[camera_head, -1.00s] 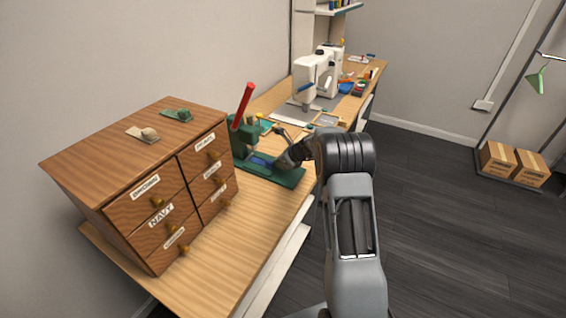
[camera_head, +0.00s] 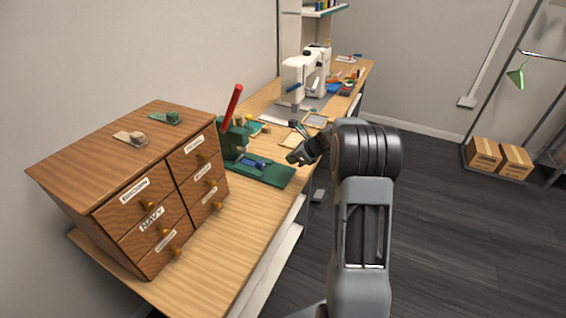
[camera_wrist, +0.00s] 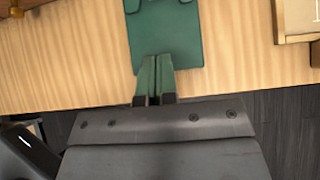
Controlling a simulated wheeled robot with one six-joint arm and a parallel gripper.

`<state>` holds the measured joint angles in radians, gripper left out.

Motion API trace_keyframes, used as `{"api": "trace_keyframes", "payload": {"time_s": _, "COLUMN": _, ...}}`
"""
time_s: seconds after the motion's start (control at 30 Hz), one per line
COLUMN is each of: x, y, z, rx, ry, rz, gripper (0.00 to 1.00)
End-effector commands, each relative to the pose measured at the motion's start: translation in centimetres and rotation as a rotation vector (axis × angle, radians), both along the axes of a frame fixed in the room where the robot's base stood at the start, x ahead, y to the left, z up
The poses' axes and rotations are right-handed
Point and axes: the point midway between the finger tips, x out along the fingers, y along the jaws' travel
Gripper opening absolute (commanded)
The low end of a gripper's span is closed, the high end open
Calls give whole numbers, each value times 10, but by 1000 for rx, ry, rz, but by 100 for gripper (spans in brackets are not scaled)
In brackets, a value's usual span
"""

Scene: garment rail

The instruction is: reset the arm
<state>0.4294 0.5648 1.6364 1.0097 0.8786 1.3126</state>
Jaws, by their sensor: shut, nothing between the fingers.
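My gripper (camera_head: 293,157) is shut and empty, beside the right end of the green press base (camera_head: 272,174), above the bench's front edge. In the wrist view its two green fingers (camera_wrist: 155,80) lie close together with nothing between them. Their tips overlap the near edge of the green plate (camera_wrist: 165,38) in that view; I cannot tell the height between them. My arm reaches in from the lower right of the head view. The green press has a red lever (camera_head: 232,103) and a blue piece (camera_head: 252,163) on its base.
A wooden drawer cabinet (camera_head: 120,235) with labelled drawers stands on the bench at left. A white sewing machine (camera_head: 300,75) stands farther back. Two cardboard boxes (camera_head: 484,153) sit under the garment rail at right. The dark floor (camera_head: 440,240) right of my arm is clear.

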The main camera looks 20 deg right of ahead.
Motion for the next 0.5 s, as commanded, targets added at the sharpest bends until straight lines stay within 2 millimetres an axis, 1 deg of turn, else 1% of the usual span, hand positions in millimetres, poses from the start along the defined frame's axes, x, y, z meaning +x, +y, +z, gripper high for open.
{"api": "trace_keyframes", "payload": {"time_s": 0.1, "x": -5, "y": -4, "z": 8, "rx": 1, "ry": 0, "rz": 1, "gripper": 0}}
{"api": "trace_keyframes", "payload": {"time_s": 0.33, "x": -8, "y": -6, "z": 11, "rx": -11, "ry": -10, "rz": 19, "gripper": 0}}
{"api": "trace_keyframes", "payload": {"time_s": 0.43, "x": -9, "y": -6, "z": 10, "rx": -62, "ry": -47, "rz": 86, "gripper": 0}}
{"api": "trace_keyframes", "payload": {"time_s": 0.47, "x": -11, "y": -6, "z": 8, "rx": -90, "ry": -57, "rz": 121, "gripper": 0}}
{"api": "trace_keyframes", "payload": {"time_s": 0.5, "x": -17, "y": -6, "z": 1, "rx": -131, "ry": -66, "rz": 180, "gripper": 0}}
